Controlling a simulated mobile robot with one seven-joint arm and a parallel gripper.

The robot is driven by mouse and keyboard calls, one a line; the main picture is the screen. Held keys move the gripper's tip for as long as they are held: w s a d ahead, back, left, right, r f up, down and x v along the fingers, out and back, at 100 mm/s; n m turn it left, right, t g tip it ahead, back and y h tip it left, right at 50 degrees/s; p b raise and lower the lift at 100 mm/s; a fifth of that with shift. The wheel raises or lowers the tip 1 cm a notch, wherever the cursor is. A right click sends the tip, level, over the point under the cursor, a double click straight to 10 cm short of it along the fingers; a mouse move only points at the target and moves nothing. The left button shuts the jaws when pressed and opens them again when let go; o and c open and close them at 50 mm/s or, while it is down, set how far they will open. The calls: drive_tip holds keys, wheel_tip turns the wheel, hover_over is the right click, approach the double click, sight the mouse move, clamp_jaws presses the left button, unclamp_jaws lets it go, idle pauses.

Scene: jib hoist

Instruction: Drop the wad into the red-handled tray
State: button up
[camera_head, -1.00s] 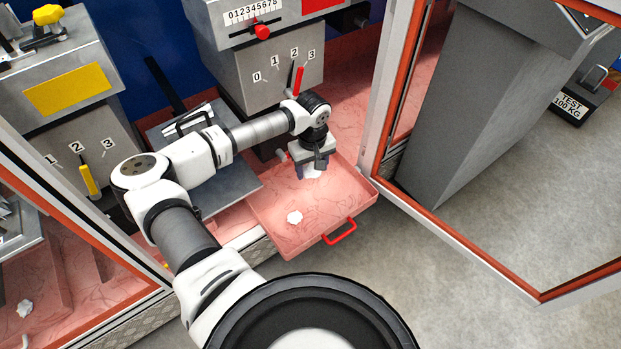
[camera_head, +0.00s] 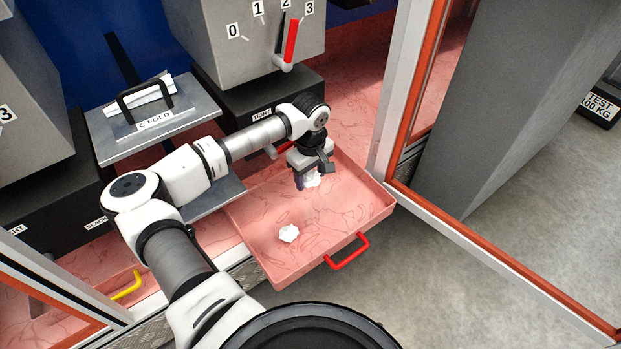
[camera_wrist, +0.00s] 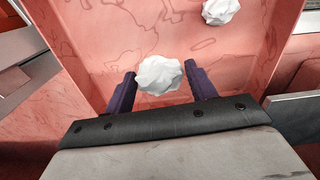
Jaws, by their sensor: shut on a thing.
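The red-handled tray (camera_head: 345,215) is a pink open tray with a red handle (camera_head: 347,252), pulled out in front of the machine. My gripper (camera_head: 306,183) points down over the tray's back part. It is shut on a white crumpled wad (camera_head: 313,179). In the wrist view, the wad (camera_wrist: 159,75) sits between the two dark fingers of my gripper (camera_wrist: 161,72), with the pink tray floor behind it. A second white wad (camera_head: 288,233) lies on the tray floor nearer the front. It also shows in the wrist view (camera_wrist: 220,11). The gap under the held wad is hard to judge.
An orange-edged frame (camera_head: 480,238) stands close to the tray's right. A grey plate marked C FOLD (camera_head: 160,122) is behind my arm. A lever with a red handle (camera_head: 291,42) is on the grey box above. A yellow handle (camera_head: 127,286) is at lower left.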

sight(311, 175)
drive_tip(key=shift+f+b, duration=1.65)
drive_tip(key=shift+f, duration=1.35)
drive_tip(key=o, duration=1)
wheel_tip(311, 175, up, 14)
drive_tip(key=p, duration=0.3)
drive_tip(key=shift+p, duration=0.3)
